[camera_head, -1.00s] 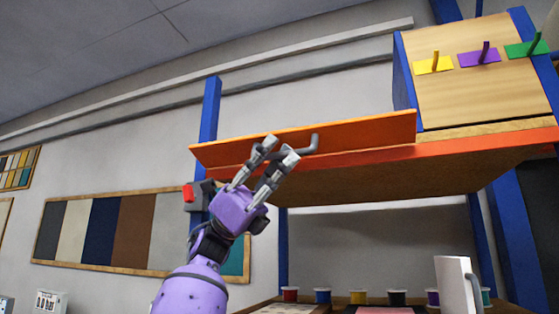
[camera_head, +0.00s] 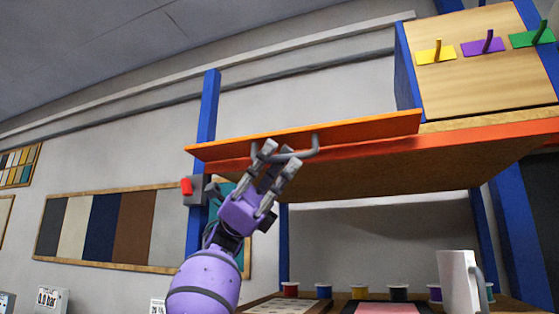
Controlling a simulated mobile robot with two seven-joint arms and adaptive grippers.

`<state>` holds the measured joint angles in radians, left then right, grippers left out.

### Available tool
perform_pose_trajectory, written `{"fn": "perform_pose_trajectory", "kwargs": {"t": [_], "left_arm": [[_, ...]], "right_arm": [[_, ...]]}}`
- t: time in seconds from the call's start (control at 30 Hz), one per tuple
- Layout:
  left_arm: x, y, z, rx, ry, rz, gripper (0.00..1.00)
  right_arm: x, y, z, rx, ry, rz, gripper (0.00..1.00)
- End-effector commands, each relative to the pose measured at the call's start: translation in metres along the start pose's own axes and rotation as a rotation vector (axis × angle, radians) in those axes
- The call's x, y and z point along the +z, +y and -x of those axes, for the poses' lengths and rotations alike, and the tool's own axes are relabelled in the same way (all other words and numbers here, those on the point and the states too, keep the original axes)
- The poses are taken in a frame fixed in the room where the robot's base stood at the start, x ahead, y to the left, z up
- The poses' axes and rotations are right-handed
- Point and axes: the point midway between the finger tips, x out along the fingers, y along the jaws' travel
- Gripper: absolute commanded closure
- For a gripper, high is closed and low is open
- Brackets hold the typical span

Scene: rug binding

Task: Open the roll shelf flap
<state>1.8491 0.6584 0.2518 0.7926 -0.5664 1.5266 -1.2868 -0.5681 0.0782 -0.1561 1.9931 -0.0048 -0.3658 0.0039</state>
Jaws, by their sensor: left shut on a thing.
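The roll shelf flap (camera_head: 370,132) is a long orange panel along the front edge of the high shelf. It looks thin from below and is tilted, with its outer face seen at a shallow angle. A grey bar handle (camera_head: 315,145) is fixed to it left of its middle. My left gripper (camera_head: 277,158), on a purple arm from below, is shut on the left part of this handle; the fingers partly hide the bar. My right gripper is not in view.
The shelf's wooden underside (camera_head: 400,170) spans above a lower bench with several coloured pots and a white mug (camera_head: 457,280). A grey box with a red switch (camera_head: 195,190) is on the blue post close left of my gripper. A board with coloured hooks (camera_head: 485,65) stands above.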

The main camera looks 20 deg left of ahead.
Motion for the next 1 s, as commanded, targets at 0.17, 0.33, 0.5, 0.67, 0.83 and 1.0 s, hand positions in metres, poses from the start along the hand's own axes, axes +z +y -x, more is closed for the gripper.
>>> {"fn": "perform_pose_trajectory", "kwargs": {"t": [0.17, 0.33, 0.5, 0.67, 0.83, 1.0], "left_arm": [[0.000, 0.001, 0.000, 0.003, 0.002, -0.001, 1.00], [0.000, 0.001, 0.000, 0.002, 0.001, 0.000, 0.81], [0.000, 0.000, 0.000, 0.002, 0.000, 0.000, 0.81], [0.000, 0.000, 0.000, 0.001, 0.000, 0.001, 0.81], [0.000, 0.000, 0.000, 0.002, 0.000, 0.002, 0.81], [0.001, 0.001, -0.002, 0.028, 0.001, 0.028, 0.81]], "right_arm": [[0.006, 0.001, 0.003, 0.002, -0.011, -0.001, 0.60], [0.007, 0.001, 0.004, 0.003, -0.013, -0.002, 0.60], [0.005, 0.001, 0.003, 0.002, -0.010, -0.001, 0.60], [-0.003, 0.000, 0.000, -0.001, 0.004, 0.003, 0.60], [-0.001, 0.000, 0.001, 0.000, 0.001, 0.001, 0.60], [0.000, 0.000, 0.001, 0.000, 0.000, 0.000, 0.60]]}}
